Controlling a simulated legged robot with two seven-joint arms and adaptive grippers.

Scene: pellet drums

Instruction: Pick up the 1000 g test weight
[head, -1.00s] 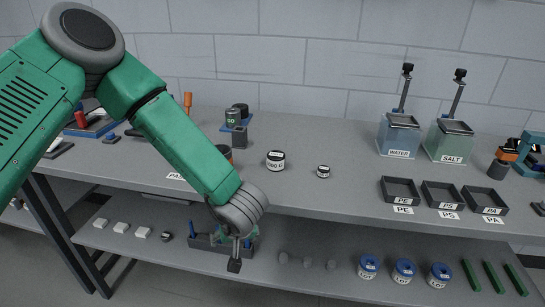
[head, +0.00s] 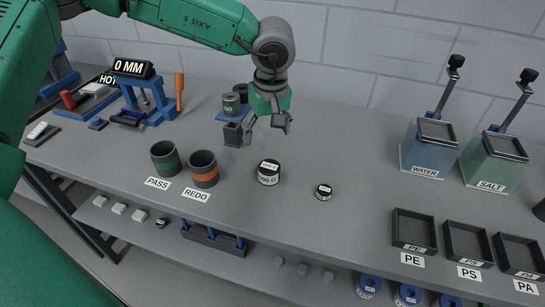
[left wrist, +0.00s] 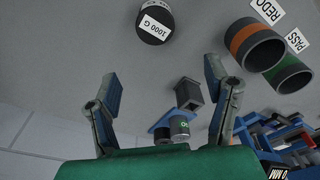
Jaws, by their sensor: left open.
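The 1000 g test weight (head: 269,173) is a short black cylinder with a white label, standing upright on the grey bench. In the left wrist view the weight (left wrist: 155,22) shows at the top edge, its "1000 G" label readable. My left gripper (head: 267,124) is open and empty, above the bench and behind the weight, apart from it. A smaller labelled weight (head: 323,192) stands to the right. My right gripper is not in view.
The PASS cup (head: 166,158) and REDO cup (head: 204,169) stand left of the weight. Trays (head: 414,232) and the WATER bin (head: 428,148) are at right.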

